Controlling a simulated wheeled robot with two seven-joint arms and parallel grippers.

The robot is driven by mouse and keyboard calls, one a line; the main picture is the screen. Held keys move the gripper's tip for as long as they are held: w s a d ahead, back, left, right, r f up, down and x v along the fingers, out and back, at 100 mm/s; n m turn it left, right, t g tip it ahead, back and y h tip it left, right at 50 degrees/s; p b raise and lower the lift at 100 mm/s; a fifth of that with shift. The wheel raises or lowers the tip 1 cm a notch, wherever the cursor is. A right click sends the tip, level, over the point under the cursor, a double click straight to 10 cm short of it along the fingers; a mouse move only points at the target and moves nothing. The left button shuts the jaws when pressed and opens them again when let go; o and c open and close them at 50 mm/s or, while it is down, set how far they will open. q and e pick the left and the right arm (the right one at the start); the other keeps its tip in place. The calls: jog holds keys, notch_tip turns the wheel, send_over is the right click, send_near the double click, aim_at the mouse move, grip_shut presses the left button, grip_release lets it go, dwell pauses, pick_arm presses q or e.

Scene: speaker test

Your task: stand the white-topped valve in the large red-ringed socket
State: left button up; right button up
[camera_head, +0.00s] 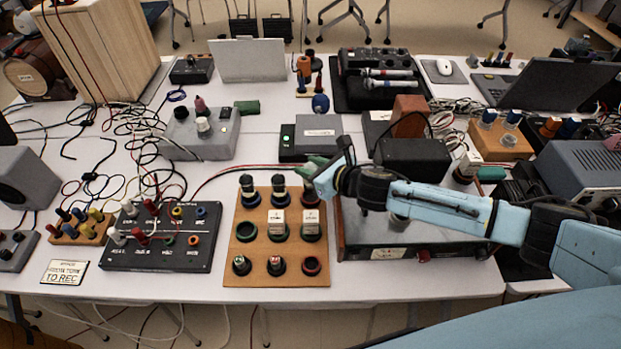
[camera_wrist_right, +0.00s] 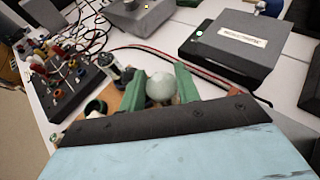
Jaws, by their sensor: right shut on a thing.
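My right gripper (camera_head: 318,168) is over the far right corner of the wooden socket board (camera_head: 259,250). In the right wrist view its green fingers (camera_wrist_right: 160,90) are shut on the white-topped valve, whose round pale top (camera_wrist_right: 160,87) shows between them. A large red-ringed socket (camera_head: 311,201) lies at the board's far right, just below the gripper. The fingers and arm partly cover this spot. I cannot tell whether the valve is seated or held above it. My left gripper is not in view.
Two dark valves (camera_head: 248,188) stand in the far row, and two white-capped ones (camera_head: 277,218) in the middle row. A green-ringed socket (camera_head: 247,231) and a small red-ringed socket (camera_head: 311,266) look empty. A grey-topped box (camera_head: 318,128) is behind; a black panel (camera_head: 164,238) is left.

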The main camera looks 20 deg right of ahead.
notch_tip(320, 180, down, 4)
jog(key=shift+r+b, duration=0.25)
jog(key=shift+b, duration=0.2)
jog(key=shift+r, duration=0.1)
jog(key=shift+f, duration=0.45)
jog(key=o, duration=1)
jog(key=shift+s+f, duration=0.1)
jog(key=shift+s, duration=0.05)
jog(key=shift+f+b, duration=0.1)
jog(key=shift+b, duration=0.2)
